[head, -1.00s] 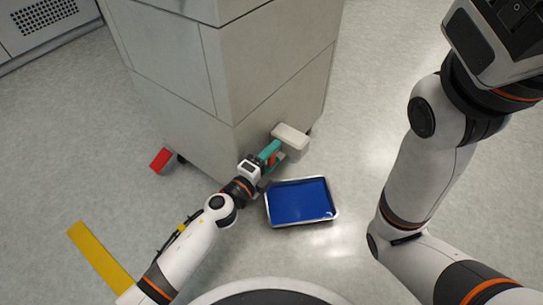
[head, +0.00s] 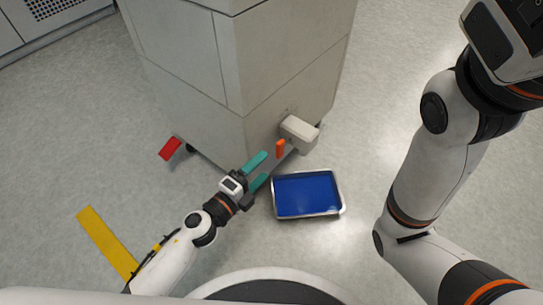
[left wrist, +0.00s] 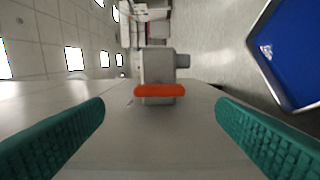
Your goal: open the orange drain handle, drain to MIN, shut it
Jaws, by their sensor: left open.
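The orange drain handle (head: 280,149) stands out from the low front of the grey cabinet, beside a pale box-shaped fitting (head: 300,131). In the left wrist view the orange handle (left wrist: 160,90) lies across the picture in front of a grey valve body (left wrist: 155,65). My left gripper (head: 262,169) is open and empty, its teal fingers pointing at the handle and short of it. In the left wrist view the fingers (left wrist: 160,125) are wide apart on either side of the handle, not touching it. No level gauge or MIN mark can be made out.
A blue tray with a pale rim (head: 342,196) lies on the floor just right of my left gripper. The grey cabinet (head: 190,90) rises behind. A red caster pedal (head: 170,148) and a yellow floor strip (head: 105,243) are at left. Floor at right is clear.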

